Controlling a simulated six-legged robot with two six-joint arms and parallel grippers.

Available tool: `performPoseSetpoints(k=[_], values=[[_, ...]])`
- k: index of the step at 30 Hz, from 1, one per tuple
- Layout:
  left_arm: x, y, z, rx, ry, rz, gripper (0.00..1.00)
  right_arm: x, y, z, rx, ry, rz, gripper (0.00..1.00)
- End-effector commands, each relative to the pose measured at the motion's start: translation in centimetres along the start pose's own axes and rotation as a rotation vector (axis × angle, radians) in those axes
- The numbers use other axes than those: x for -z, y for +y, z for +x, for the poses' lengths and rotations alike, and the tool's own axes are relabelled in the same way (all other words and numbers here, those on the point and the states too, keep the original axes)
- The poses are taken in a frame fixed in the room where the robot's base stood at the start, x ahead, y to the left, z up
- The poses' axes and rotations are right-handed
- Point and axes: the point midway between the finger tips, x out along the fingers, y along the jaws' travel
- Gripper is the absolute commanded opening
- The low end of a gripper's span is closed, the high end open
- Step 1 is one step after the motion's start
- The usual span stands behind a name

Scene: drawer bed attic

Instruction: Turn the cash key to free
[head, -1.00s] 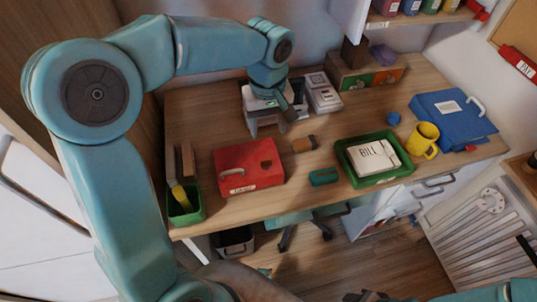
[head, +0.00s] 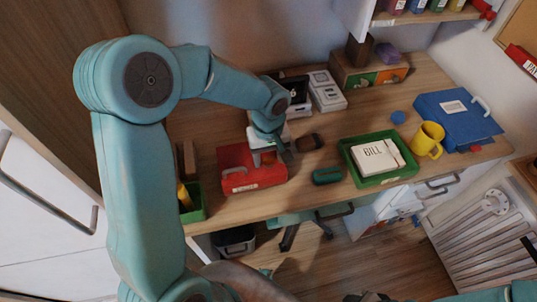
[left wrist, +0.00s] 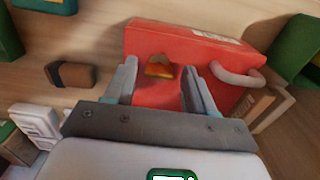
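The red cash box (head: 240,178) lies on the desk, with a pale label on its front side and a handle at one end. In the left wrist view, the small orange-brown cash key (left wrist: 160,68) stands on the top face of the red box (left wrist: 185,40). My left gripper (head: 272,157) is over the box's right part and hides the key in the head view. In the left wrist view, the open fingers of the left gripper (left wrist: 163,82) stand on either side of the key, with a gap to it. My right gripper does not show.
A green bin (head: 193,203) stands left of the box. A brown-and-dark block (head: 309,143) and a teal block (head: 327,176) lie to its right. Further right are a green tray (head: 384,182) with a bill, a yellow mug (head: 428,139) and a blue case (head: 457,119).

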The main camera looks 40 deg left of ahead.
Motion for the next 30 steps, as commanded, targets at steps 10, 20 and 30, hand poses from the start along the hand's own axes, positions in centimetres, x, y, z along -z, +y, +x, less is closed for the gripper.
performPoseSetpoints(k=[10,20,30], values=[[-0.02,0.03,-0.02,0.000,-0.001,0.006,0.03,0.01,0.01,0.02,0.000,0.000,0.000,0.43],[0.00,0.00,0.01,0.001,0.000,0.133,0.03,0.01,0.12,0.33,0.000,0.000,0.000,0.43],[0.03,0.03,-0.02,0.000,0.001,0.436,0.03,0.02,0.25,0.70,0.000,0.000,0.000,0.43]])
